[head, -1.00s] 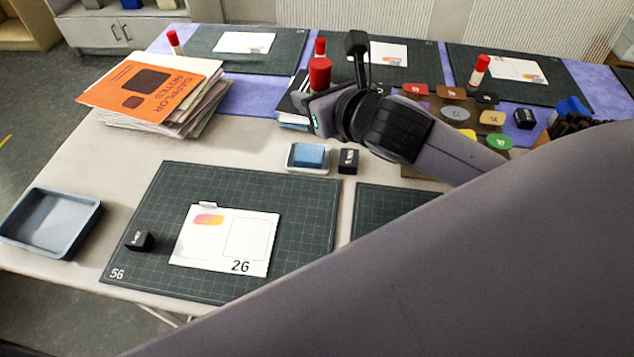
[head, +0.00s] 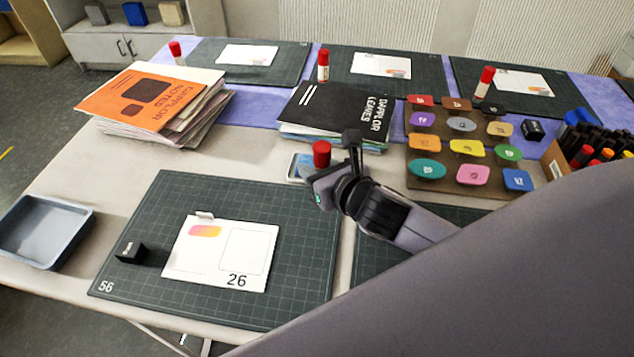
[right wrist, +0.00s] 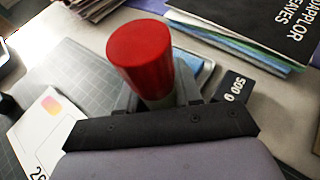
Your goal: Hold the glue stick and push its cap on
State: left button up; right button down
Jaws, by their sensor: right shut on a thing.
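My right gripper (head: 322,180) is shut on a glue stick with a red cap (head: 321,153), above the near table by the upper right corner of the left cutting mat. In the right wrist view the red cap (right wrist: 140,55) points up, tilted a little. The lower glue stick is hidden, and I cannot tell whether the cap is fully seated. My left gripper is not in view.
The left cutting mat (head: 150,240) holds a white card (head: 235,262) and a black block (head: 131,251). A blue pad (head: 299,168) is partly behind my gripper. Magazine stacks (head: 160,100), a black-covered stack (head: 335,115), a board of coloured pieces (head: 437,143) and a grey tray (head: 42,235) surround it.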

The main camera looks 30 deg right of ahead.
jog(key=shift+f+b, duration=0.6)
jog(key=shift+f, duration=1.55)
jog(key=shift+f, duration=0.15)
jog(key=shift+s+f, duration=0.15)
jog(key=shift+f, duration=0.4)
jog(key=c, duration=1)
grip_release()
jog(key=shift+f, duration=0.15)
jog(key=shift+c, duration=0.2)
jog(key=shift+r, duration=0.4)
jog(key=shift+s+r, duration=0.25)
jog(key=v, duration=0.7)
jog(key=p+v, duration=0.1)
jog(key=v, duration=0.3)
jog(key=shift+s+r, duration=0.1)
jog(key=shift+r, duration=0.25)
